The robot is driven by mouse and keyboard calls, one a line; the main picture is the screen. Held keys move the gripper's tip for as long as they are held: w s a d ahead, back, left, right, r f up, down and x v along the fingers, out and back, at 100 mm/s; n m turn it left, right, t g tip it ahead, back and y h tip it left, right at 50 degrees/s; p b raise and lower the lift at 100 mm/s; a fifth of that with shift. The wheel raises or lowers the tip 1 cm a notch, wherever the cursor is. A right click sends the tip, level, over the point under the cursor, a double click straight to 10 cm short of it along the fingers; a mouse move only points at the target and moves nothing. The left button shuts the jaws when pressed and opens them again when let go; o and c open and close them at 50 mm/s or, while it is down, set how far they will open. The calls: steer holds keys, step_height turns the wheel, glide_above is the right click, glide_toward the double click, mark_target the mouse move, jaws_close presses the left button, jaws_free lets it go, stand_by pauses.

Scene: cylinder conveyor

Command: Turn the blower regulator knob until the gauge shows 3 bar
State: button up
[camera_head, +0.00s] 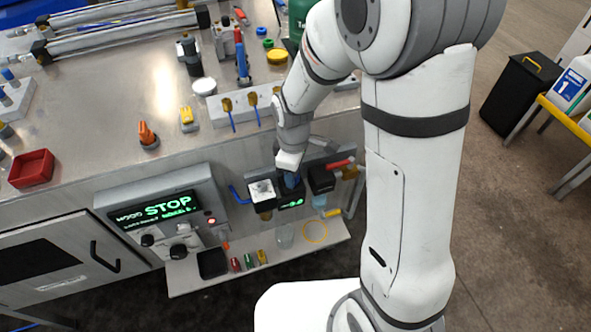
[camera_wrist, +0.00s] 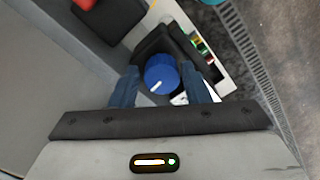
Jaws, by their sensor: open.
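The blue regulator knob (camera_head: 292,181) sits on a dark unit on the front of the bench, under my arm's end. In the wrist view the knob (camera_wrist: 161,72) shows whole, with a white mark pointing toward the bottom of the picture. My gripper (camera_wrist: 160,80) is open, with one blue finger on each side of the knob. I cannot tell whether the fingers touch it. In the head view my gripper (camera_head: 290,162) is just above the knob and partly covers it. The gauge (camera_head: 291,203) below the knob shows small green digits, too small to read surely.
A control box (camera_head: 155,212) reading STOP stands to the left. A white-topped unit (camera_head: 262,190) and a black unit (camera_head: 321,179) with a red handle (camera_head: 341,163) flank the regulator closely. A shelf (camera_head: 190,281) below carries small coloured cylinders and a black tray (camera_head: 213,263).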

step_height(320, 180, up, 8)
steer(key=shift+f, duration=0.2)
stand_by(0.5)
steer(key=shift+d+r, duration=0.25)
steer(key=s+d+r+m+t, duration=0.2)
steer(key=s+d+r+m, duration=0.7)
steer(key=s+d+m, duration=0.3)
steer(key=shift+s+m+t, duration=0.2)
steer(key=shift+m+t, duration=0.1)
steer(key=shift+m, duration=0.6)
steer(key=shift+r, duration=0.1)
steer(key=shift+c, duration=0.5)
